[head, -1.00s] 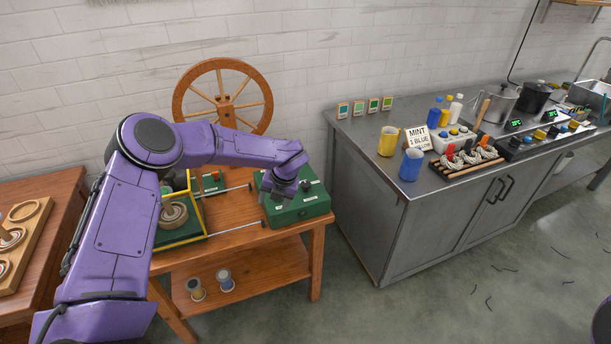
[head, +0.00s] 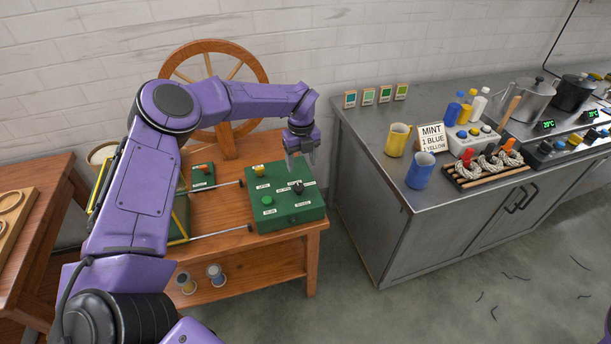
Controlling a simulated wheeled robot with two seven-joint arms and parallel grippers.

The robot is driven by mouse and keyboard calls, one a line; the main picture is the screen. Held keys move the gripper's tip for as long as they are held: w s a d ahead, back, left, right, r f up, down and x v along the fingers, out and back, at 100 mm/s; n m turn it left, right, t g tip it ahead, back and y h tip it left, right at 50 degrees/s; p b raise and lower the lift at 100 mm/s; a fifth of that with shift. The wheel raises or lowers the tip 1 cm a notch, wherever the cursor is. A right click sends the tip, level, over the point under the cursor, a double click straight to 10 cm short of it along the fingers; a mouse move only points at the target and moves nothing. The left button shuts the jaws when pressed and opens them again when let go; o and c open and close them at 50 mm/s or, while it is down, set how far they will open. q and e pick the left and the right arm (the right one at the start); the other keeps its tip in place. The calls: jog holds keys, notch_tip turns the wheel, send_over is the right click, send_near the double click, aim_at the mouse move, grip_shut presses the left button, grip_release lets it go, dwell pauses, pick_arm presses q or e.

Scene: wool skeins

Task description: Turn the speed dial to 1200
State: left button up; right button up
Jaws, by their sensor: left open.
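The green control box (head: 288,218) stands on the wooden table at its right end. On its top are a black dial (head: 298,187) with small labels around it, a yellow knob (head: 259,170) and a green button (head: 267,200). The labels are too small to read, so I cannot tell the dial's setting. My left gripper (head: 301,164) is open and empty, pointing down above the back of the box. Its fingertips appear just behind the dial and apart from it. My right gripper is not in view.
A spinning wheel (head: 214,84) stands behind my left arm. A smaller green box (head: 203,178) and metal rods lie left of the control box. The grey counter (head: 375,190) at right holds a yellow mug (head: 397,140), a blue mug (head: 420,170), a sign and pots.

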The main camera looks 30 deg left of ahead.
pick_arm(q)
jog(key=p, duration=0.2)
send_over(298, 186)
jog(key=f, duration=0.5)
jog(key=shift+s+d, duration=0.1)
jog(key=shift+s, duration=0.1)
jog(key=f, duration=0.4)
jog(key=shift+w+f, duration=0.2)
jog(key=shift+w, duration=0.1)
jog(key=shift+r, duration=0.1)
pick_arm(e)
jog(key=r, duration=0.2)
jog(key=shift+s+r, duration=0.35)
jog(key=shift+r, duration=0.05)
pick_arm(q)
jog(key=c, duration=1.1)
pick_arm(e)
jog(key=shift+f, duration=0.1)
